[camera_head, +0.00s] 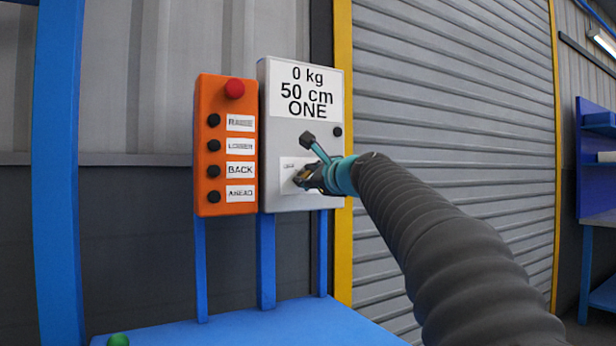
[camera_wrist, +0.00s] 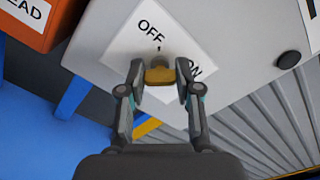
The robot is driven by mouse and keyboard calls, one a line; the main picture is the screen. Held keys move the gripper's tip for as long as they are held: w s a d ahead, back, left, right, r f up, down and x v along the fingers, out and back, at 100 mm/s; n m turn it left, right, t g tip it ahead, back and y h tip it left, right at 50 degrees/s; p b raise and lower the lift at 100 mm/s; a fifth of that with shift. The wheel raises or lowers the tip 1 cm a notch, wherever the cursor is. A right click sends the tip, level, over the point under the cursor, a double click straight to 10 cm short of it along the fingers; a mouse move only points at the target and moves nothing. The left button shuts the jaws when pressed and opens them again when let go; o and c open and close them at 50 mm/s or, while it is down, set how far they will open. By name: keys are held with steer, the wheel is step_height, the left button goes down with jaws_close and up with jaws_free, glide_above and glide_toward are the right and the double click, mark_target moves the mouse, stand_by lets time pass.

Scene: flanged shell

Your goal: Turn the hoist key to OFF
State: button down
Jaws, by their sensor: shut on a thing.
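The hoist key (camera_wrist: 160,75) is a small brass-coloured piece in front of a white label (camera_wrist: 150,38) with OFF and a partly hidden ON. My gripper (camera_wrist: 158,78) is shut on the key, one finger on each side. In the head view my gripper (camera_head: 308,178) is at the lower part of the grey panel (camera_head: 300,140), covering the key and part of its label. The panel's display reads 0 kg, 50 cm, ONE. I cannot tell exactly which mark the key points to.
An orange box (camera_head: 205,90) with a red button (camera_head: 235,88) and several black buttons stands left of the panel. A black knob (camera_head: 337,131) is on the panel's right side. A blue table (camera_head: 250,325) lies below. A grey shutter (camera_head: 460,110) is behind.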

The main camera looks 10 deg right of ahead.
steer(key=n+b, duration=0.2)
steer(key=n, duration=0.1)
steer(key=shift+f+n, duration=0.1)
steer(key=shift+n, duration=0.3)
steer(key=n+b, duration=0.2)
steer(key=n, duration=0.2)
steer(key=shift+n, duration=0.3)
steer(key=n+b, duration=0.1)
steer(key=n, duration=0.3)
steer(key=shift+f+b, duration=0.1)
steer(key=shift+b, duration=0.3)
steer(key=n+b, duration=0.1)
steer(key=n, duration=0.4)
steer(key=shift+b, duration=0.3)
steer(key=shift+n, duration=0.3)
steer(key=c, duration=0.8)
jaws_free()
steer(key=shift+a, duration=0.1)
